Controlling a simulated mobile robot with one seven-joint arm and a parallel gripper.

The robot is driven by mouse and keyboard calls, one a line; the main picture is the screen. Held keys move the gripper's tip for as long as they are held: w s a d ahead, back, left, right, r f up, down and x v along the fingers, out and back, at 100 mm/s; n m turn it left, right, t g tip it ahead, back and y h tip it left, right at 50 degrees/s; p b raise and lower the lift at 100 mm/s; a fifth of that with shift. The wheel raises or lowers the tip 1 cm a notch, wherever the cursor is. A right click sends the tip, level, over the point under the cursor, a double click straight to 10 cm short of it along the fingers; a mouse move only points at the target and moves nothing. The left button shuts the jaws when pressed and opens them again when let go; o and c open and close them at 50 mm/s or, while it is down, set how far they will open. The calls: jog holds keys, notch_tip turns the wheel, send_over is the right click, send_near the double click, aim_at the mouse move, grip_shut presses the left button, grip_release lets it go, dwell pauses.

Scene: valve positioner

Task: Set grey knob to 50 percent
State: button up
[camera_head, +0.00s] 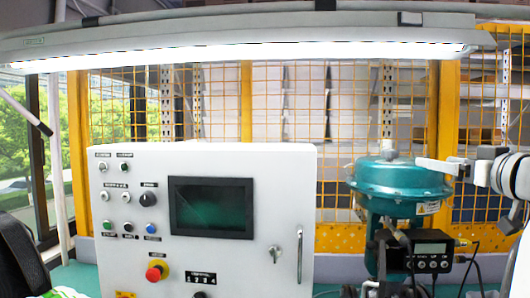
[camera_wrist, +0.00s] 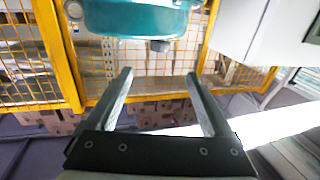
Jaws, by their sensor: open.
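The grey knob (camera_head: 391,154) sits on top of the teal valve actuator (camera_head: 395,182), right of the white cabinet. In the wrist view, which looks upside down, the knob (camera_wrist: 160,46) sticks down from the teal body (camera_wrist: 135,18). My gripper (camera_head: 422,163) reaches in from the right, at about the knob's height, apart from it. Its two fingers (camera_wrist: 158,74) are open and empty. In the wrist view the knob lies beyond the fingertips, roughly centred between them. I cannot make out any scale or mark on the knob.
The white control cabinet (camera_head: 255,165) with a dark screen, buttons and a red emergency stop (camera_head: 155,271) stands left of the valve. A black positioner with a display (camera_head: 432,250) and cables sits below the actuator. An orange mesh fence (camera_head: 340,110) stands behind.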

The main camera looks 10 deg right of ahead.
aim_at(395, 155)
jog(key=w+p, duration=0.1)
jog(key=w, duration=0.6)
jog(key=w+p, duration=0.2)
jog(key=w, duration=0.5)
jog(key=shift+a+r+p, duration=0.1)
jog(key=shift+r+p, duration=0.1)
jog(key=shift+p, duration=0.1)
jog(key=shift+w+f, duration=0.15)
jog(key=shift+w, duration=0.85)
grip_shut()
